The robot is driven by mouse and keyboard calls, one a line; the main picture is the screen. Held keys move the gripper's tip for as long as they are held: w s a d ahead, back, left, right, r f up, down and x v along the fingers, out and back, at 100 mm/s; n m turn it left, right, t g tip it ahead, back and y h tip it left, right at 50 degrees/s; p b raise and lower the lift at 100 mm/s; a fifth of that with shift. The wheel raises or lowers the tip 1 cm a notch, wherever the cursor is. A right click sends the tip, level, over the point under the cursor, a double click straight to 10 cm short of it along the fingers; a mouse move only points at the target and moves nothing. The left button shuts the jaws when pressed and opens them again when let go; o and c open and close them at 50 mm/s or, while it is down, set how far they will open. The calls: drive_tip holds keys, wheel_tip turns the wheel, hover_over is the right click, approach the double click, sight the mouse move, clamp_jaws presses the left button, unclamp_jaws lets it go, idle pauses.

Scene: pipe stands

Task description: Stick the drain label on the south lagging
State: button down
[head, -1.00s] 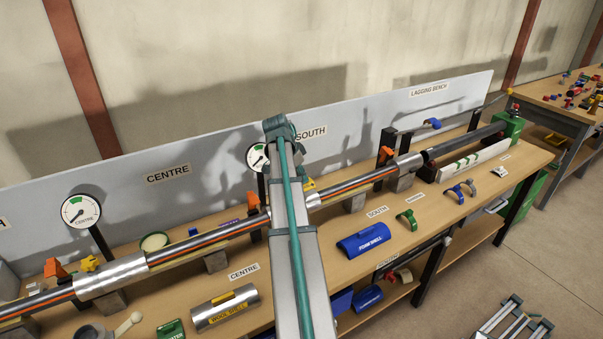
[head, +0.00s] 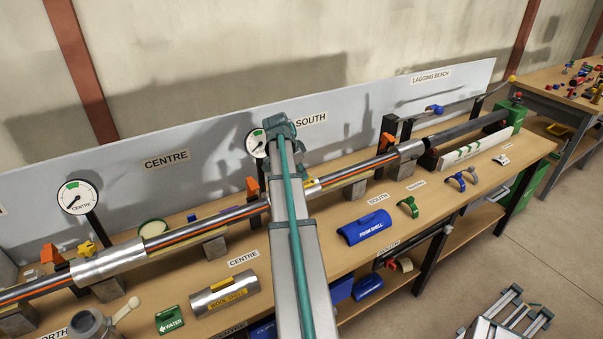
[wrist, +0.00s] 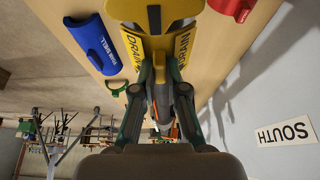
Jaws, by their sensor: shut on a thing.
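In the wrist view my gripper (wrist: 160,82) is shut on the yellow drain label (wrist: 184,46), which has DRAIN in dark letters on both sides. The arm hides most of the gripper in the head view. In the head view the south pipe run (head: 347,178), grey with an orange stripe, passes behind my arm and on to the right. A blue foam shell (head: 364,227) lies on the bench by the SOUTH tag; it also shows in the wrist view (wrist: 97,43). I cannot tell from these frames whether the label touches anything.
A green clip (head: 408,207) and blue clip (head: 457,181) lie right of the shell. A silver wool shell (head: 224,293) and green water label (head: 170,320) lie at front left. Gauges and orange-handled supports stand along the pipe. A grey back panel (head: 390,110) runs behind.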

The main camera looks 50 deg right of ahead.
drive_tip(key=shift+f, duration=0.45)
idle(1.1)
drive_tip(key=c, duration=1.1)
unclamp_jaws()
drive_tip(key=shift+c, duration=0.2)
drive_tip(key=shift+r, duration=0.1)
drive_tip(key=v, duration=1.1)
drive_tip(key=shift+r, duration=0.4)
drive_tip(key=shift+a, duration=0.15)
